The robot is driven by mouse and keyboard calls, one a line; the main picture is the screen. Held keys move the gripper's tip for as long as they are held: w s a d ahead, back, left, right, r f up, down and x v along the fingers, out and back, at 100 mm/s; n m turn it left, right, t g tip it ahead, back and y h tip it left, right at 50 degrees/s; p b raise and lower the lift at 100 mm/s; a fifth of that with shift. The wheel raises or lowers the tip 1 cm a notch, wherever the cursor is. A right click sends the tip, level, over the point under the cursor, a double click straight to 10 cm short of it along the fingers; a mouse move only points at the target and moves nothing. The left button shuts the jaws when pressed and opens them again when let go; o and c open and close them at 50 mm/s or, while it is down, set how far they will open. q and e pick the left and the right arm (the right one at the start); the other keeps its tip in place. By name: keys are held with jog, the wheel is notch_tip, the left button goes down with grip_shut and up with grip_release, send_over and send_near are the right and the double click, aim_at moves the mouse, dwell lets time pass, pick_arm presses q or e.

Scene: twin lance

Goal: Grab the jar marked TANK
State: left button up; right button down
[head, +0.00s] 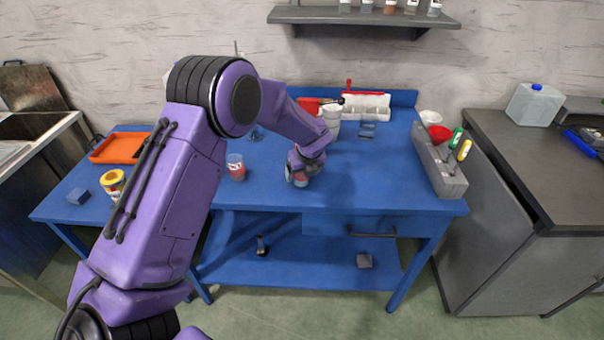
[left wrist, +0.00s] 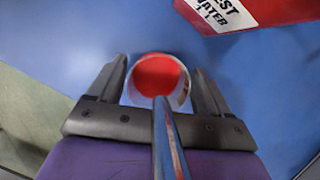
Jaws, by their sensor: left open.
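A jar with a red top or contents (left wrist: 158,76) stands on the blue table between the fingers of my left gripper (left wrist: 160,90). The gripper is open around it, with a finger on each side. In the head view my left gripper (head: 299,180) is low over the table and mostly hides this jar. No label on it is readable. A second jar, clear with red and a white label (head: 236,168), stands to the left. My right gripper is not in view.
A grey tool holder (head: 440,175) stands at the right. The table right of my gripper is clear.

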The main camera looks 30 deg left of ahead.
pick_arm(q)
jog(key=shift+s+f, duration=0.2)
jog(key=shift+s, duration=0.15)
jog(key=shift+a+f, duration=0.1)
jog(key=shift+a, duration=0.05)
jog(key=shift+c, duration=0.3)
jog(key=shift+w+f, duration=0.15)
jog(key=shift+w, duration=0.15)
jog(key=c, duration=1)
jog(key=shift+s+r, duration=0.1)
jog(key=shift+r, duration=0.1)
jog(key=shift+c, duration=0.5)
jog(key=shift+r, duration=0.1)
